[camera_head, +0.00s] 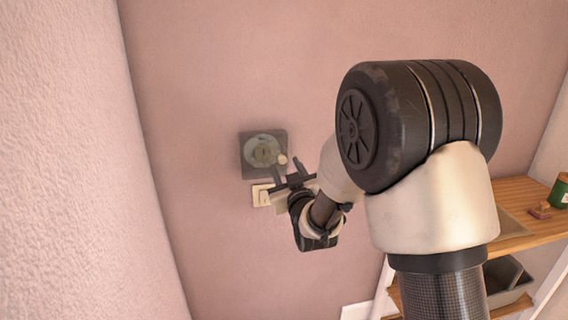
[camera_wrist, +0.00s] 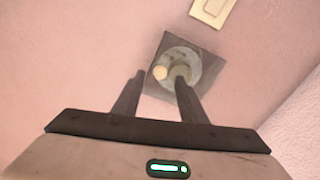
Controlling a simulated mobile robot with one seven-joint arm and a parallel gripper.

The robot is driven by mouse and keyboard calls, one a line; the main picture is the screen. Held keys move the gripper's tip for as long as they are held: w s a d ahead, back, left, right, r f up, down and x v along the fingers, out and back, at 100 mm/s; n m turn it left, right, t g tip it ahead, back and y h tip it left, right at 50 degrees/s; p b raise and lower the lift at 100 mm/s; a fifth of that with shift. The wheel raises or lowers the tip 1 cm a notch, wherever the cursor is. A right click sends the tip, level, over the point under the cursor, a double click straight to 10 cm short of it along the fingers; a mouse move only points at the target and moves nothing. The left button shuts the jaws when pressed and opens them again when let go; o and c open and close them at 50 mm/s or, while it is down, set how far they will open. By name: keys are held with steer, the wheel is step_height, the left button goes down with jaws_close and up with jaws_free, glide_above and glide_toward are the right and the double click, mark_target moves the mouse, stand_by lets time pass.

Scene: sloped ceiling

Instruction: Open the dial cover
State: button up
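The dial cover (camera_head: 246,139) is a grey, see-through square on the pink wall, with a round pale dial (camera_head: 263,151) behind it. It looks shut against the wall. In the wrist view the cover (camera_wrist: 207,63) and dial (camera_wrist: 181,60) lie beyond the fingertips, with a small cream knob (camera_wrist: 160,72) at the dial's edge. My gripper (camera_head: 276,172) is at the lower right of the cover in the head view. I cannot tell whether a fingertip touches the cover.
A cream light switch (camera_head: 260,195) is on the wall just below the cover, close to my gripper. A wooden shelf (camera_head: 515,205) with a green jar (camera_head: 560,192) and a grey bin (camera_head: 505,277) stands at the right. A pale wall (camera_head: 75,170) juts out at the left.

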mark_target(283, 160)
steer(key=shift+x, duration=1.75)
jaws_close()
